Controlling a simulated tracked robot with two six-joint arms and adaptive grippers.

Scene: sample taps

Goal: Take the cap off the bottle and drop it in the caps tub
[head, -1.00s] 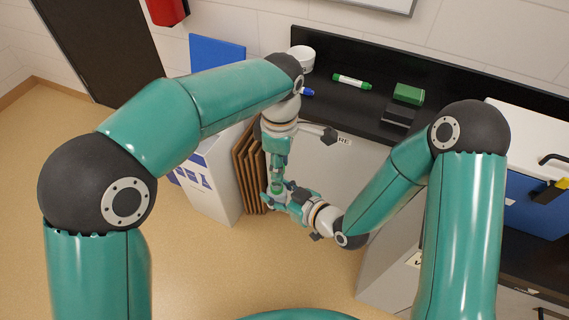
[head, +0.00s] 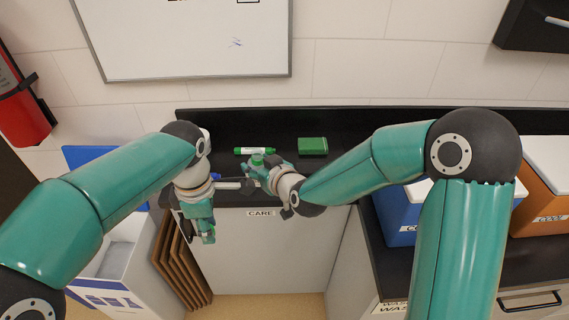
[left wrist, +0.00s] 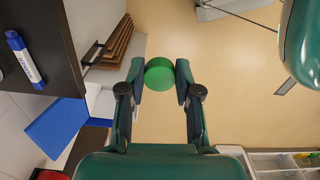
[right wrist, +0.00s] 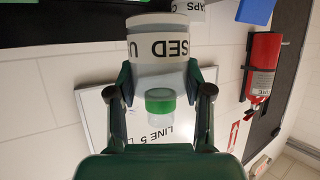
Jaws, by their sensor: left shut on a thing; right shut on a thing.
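My left gripper (head: 207,238) points down in front of the counter. It is shut on the round green cap (left wrist: 159,74), which sits between its fingertips in the left wrist view. My right gripper (head: 258,168) is level near the counter's front edge, to the right of the left one. The cap and bottle are apart. A white tub (right wrist: 192,14) with cut-off lettering shows at the top of the right wrist view; it may be the caps tub.
A green marker (head: 254,151) and a green block (head: 313,146) lie on the black counter. A blue bin (head: 398,215) stands right. Brown boards (head: 180,262) lean below left.

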